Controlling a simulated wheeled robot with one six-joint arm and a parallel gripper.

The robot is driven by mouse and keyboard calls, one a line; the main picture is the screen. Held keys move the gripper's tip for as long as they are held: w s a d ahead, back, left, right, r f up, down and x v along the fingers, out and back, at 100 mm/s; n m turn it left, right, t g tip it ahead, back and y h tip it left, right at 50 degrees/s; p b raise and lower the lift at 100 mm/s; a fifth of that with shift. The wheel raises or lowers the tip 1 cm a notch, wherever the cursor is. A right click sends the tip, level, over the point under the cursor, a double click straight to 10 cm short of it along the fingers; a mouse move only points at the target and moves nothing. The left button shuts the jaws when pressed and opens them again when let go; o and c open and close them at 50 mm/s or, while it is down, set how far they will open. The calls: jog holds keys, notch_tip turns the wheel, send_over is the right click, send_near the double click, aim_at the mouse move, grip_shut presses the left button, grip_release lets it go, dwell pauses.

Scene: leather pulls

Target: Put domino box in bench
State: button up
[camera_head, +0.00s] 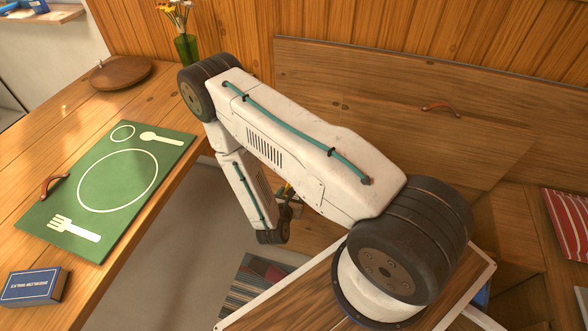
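A small dark blue box (33,287) with a pale printed label lies on the wooden table at the lower left. The label is too small to read surely, so I cannot tell whether it is the domino box. A wooden bench panel (330,75) with a brown leather pull (440,107) stands along the panelled wall, partly hidden by my arm. I cannot tell whether the bench is open. My gripper (285,211) hangs low between table and bench, partly hidden behind my arm. It is apart from the blue box, and its fingers are unclear.
A round wooden board (120,72) and a green vase of flowers (187,49) stand farther back. A striped red cushion (568,222) is at right; a striped rug (250,295) lies below.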

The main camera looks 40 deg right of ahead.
jog(key=shift+d+f, duration=0.2)
jog(key=w+d, duration=0.1)
jog(key=w, duration=0.3)
jog(key=w+d+f, duration=0.1)
jog(key=w+d, duration=0.1)
jog(key=w, duration=0.3)
jog(key=w+d, duration=0.1)
jog(key=w, duration=0.4)
jog(key=shift+w+d+f, duration=0.2)
jog(key=shift+d+f, duration=0.05)
jog(key=shift+d, duration=0.05)
jog(key=shift+w+f, duration=0.1)
jog(key=shift+f, duration=1.65)
jog(key=shift+f, duration=0.1)
jog(key=o, duration=1.2)
jog(key=shift+c, duration=0.2)
